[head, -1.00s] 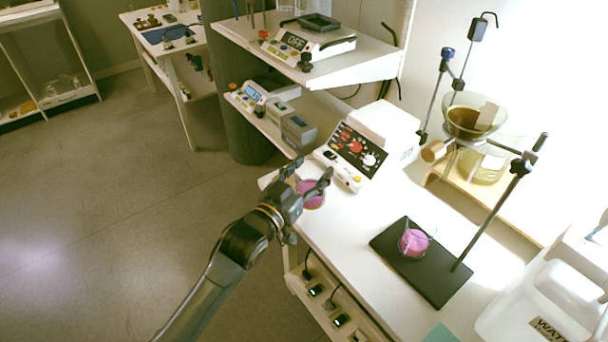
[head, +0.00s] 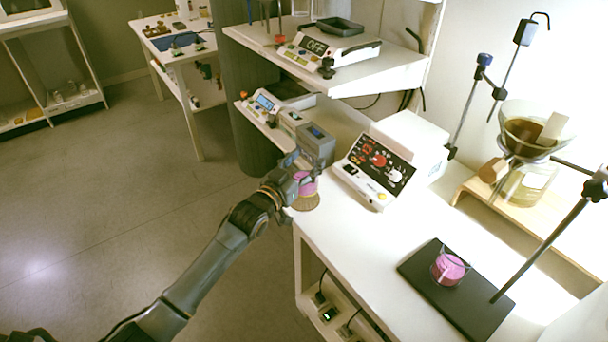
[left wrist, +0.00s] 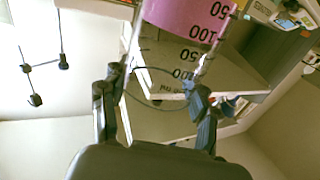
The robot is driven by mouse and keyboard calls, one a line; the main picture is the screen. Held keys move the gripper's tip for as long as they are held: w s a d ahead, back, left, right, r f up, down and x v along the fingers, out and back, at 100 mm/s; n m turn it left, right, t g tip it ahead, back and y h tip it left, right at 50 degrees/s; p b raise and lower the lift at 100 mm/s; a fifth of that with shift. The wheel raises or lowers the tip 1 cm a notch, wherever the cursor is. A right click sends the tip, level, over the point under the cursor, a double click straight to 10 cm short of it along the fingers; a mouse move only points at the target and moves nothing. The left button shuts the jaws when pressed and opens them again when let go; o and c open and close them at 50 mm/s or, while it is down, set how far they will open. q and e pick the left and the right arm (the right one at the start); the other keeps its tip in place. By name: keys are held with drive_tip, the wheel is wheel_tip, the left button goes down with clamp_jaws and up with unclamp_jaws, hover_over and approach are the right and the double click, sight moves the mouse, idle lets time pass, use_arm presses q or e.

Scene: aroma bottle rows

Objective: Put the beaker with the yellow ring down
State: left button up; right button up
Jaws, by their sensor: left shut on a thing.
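My left gripper (head: 297,174) is shut on a clear beaker (head: 306,186) holding pink liquid, at the left end of the white bench. In the left wrist view the beaker (left wrist: 185,20), with black volume marks, sits between the fingers (left wrist: 155,95). A round brown mat (head: 307,203) shows just under the beaker; I cannot tell whether the two touch. No yellow ring can be made out clearly on the held beaker. A second beaker with pink liquid (head: 449,268) stands on the black stand base (head: 425,262). My right gripper is not in view.
A white device with a dark dial panel (head: 378,166) stands right of the gripper. Grey box-like instruments (head: 316,147) stand behind it on the lower shelf. A glass funnel (head: 530,130) is at the right. White bench top (head: 350,235) is bare between mat and stand.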

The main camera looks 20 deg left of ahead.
sight(307, 167)
use_arm(q)
drive_tip(key=shift+w+a+f, duration=0.2)
drive_tip(key=shift+w+f, duration=0.35)
drive_tip(key=shift+f, duration=0.1)
drive_tip(key=f, duration=0.3)
drive_tip(key=shift+w+a+b, duration=0.15)
drive_tip(key=shift+w+b, duration=0.1)
drive_tip(key=shift+b, duration=0.05)
drive_tip(key=shift+f, duration=0.3)
drive_tip(key=shift+f, duration=0.1)
drive_tip(key=o, duration=1.7)
drive_tip(key=shift+f, duration=0.1)
drive_tip(key=shift+o, duration=0.2)
